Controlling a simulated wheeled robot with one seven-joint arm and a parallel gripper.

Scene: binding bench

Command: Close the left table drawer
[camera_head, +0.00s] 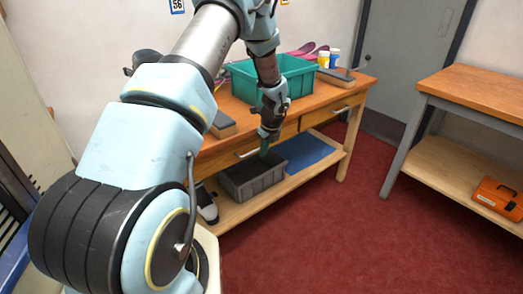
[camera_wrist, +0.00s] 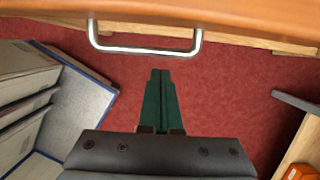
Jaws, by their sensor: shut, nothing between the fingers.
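The orange-brown wooden table (camera_head: 355,88) stands along the wall in the head view. The left drawer's front (camera_head: 222,156) is partly hidden behind my arm, with its silver bar handle (camera_head: 247,153) showing beside my gripper. I cannot tell how far the drawer stands out. My gripper (camera_head: 264,150) points down in front of the table at this handle. In the wrist view the drawer front (camera_wrist: 200,12) spans the top with its handle (camera_wrist: 145,50). The green fingertips of my gripper (camera_wrist: 160,72) are shut together, empty, just short of the handle.
A grey bin (camera_head: 252,182) and blue mat (camera_head: 307,152) lie on the lower shelf. A teal crate (camera_head: 290,78) stands on the tabletop. A second bench (camera_head: 480,92) with an orange toolbox (camera_head: 497,197) stands at right. The red floor (camera_head: 320,240) between is clear.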

